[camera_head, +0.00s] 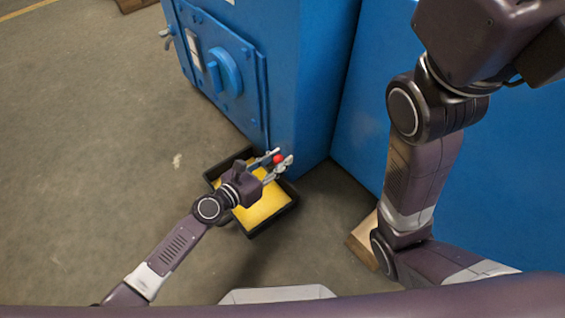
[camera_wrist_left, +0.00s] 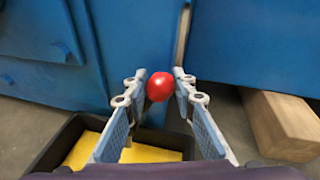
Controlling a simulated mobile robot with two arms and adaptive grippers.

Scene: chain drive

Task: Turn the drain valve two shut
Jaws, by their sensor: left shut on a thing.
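A red round knob, the visible part of the drain valve (camera_head: 278,159), is low at the corner of the blue machine housing (camera_head: 304,110). The red knob also shows in the left wrist view (camera_wrist_left: 160,87), between the two fingers. My left gripper (camera_head: 275,166) is shut on the red knob, with one finger on each side of it. The gripper also shows in the left wrist view (camera_wrist_left: 158,80). The valve's stem and any number on it are hidden. My right arm rises at the right, but its gripper is out of view.
A black tray (camera_head: 285,206) with a yellow inside sits on the floor below the knob. A wooden block (camera_wrist_left: 285,125) lies to the right under the blue housing. A blue panel with a round cover (camera_head: 224,70) is at upper left. Bare concrete floor is free at left.

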